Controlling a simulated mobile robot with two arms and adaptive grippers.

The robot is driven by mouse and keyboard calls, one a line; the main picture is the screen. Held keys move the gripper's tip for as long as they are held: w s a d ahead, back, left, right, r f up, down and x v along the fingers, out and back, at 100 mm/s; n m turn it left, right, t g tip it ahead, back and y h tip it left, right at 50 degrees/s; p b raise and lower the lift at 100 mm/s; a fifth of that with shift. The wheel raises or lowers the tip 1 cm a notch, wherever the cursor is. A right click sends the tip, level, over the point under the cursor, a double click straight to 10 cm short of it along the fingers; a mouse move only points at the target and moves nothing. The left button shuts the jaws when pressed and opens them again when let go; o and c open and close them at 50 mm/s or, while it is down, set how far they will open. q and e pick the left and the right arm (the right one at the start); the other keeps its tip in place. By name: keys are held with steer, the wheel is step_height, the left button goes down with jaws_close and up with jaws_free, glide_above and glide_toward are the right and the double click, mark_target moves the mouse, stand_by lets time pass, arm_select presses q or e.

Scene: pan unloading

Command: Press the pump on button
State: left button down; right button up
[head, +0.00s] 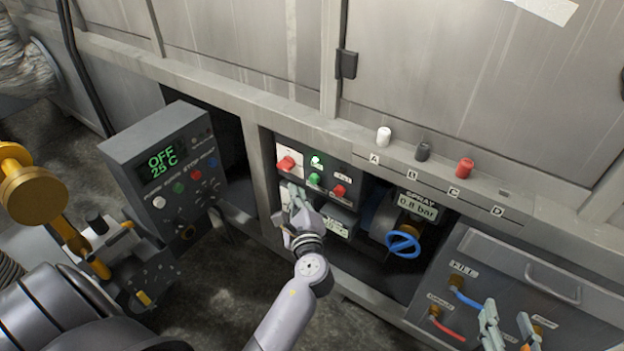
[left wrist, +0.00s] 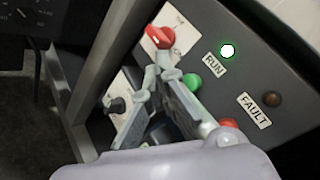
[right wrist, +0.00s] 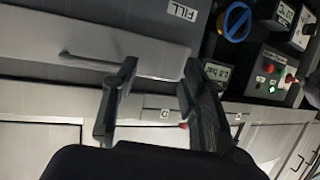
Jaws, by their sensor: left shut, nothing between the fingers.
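A dark control panel (head: 350,176) carries a red rotary switch (head: 286,163), a lit green lamp labelled RUN (left wrist: 227,51), a green button (head: 314,179) and a red button (head: 339,191). No label reading pump on is legible. My left gripper (head: 296,188) is shut and empty, in front of this panel. In the left wrist view its fingertips are below the red switch and just left of the green button (left wrist: 192,82). I cannot tell whether they touch the panel. The red button is partly hidden behind a finger there. My right gripper (head: 508,322) is open and empty, at the lower right.
A grey box (head: 150,145) reading OFF 25 C stands left, with several coloured buttons. A blue valve wheel (head: 403,243) sits right of the panel. White, dark and red knobs (head: 465,168) line the ledge above. A handled drawer (head: 550,282) is near my right gripper.

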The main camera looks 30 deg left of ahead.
arm_select(q)
steer(key=shift+s+a, duration=0.1)
steer(key=shift+s, duration=1.15)
arm_select(e)
steer(key=shift+s+d+f+g+h, duration=0.2)
steer(key=shift+s+f+g, duration=0.15)
steer(key=shift+f, duration=0.25)
steer(key=shift+s+d+f+g+h, duration=0.15)
steer(key=shift+s+f+g, duration=0.2)
steer(key=shift+f, duration=0.2)
